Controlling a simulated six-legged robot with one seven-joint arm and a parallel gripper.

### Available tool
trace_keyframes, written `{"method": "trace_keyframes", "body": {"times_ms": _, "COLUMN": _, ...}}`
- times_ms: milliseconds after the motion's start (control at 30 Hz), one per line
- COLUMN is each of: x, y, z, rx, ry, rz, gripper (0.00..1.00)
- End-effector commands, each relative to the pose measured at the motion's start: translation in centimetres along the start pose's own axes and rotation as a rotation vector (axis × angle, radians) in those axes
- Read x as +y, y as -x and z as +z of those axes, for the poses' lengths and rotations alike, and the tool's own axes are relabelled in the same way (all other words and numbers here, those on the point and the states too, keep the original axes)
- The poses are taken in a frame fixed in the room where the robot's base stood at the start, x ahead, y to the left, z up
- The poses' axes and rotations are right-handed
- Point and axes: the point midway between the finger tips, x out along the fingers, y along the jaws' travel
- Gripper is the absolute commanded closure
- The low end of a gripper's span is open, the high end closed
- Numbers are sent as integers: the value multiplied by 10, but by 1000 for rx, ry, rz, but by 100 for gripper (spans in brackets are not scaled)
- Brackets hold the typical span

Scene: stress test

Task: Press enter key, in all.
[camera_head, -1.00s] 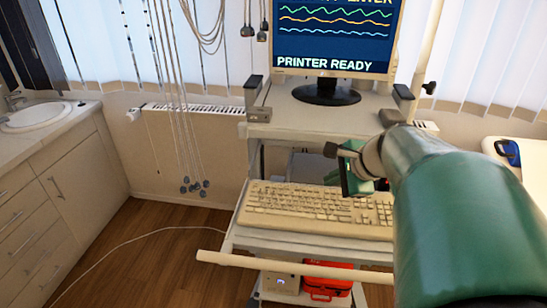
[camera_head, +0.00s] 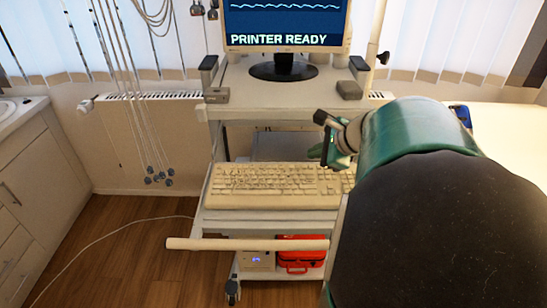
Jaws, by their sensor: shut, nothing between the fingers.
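A beige keyboard (camera_head: 265,187) lies on the lower shelf of a white cart in the middle of the view. The enter key is too small to make out, and my arm covers the keyboard's right end. My gripper (camera_head: 325,153), dark and green, is shut and empty just above the back right part of the keyboard. I cannot tell whether its tip touches any key. A monitor (camera_head: 284,22) on the cart's upper shelf shows a wave trace and the words PRINTER READY.
The cart's front handle bar (camera_head: 245,244) juts out below the keyboard. A red case (camera_head: 300,251) sits on the bottom shelf. Cables (camera_head: 150,140) hang at the left, before a radiator (camera_head: 160,104). White drawers (camera_head: 40,160) stand at far left. Wood floor is open at lower left.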

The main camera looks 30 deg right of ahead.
Motion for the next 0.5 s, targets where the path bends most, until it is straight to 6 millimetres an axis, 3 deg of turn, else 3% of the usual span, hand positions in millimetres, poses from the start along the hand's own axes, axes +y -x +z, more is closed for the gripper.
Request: {"method": "trace_keyframes", "body": {"times_ms": 500, "x": 31, "y": -43, "z": -31, "rx": -1, "ry": -1, "rz": 1, "gripper": 100}}
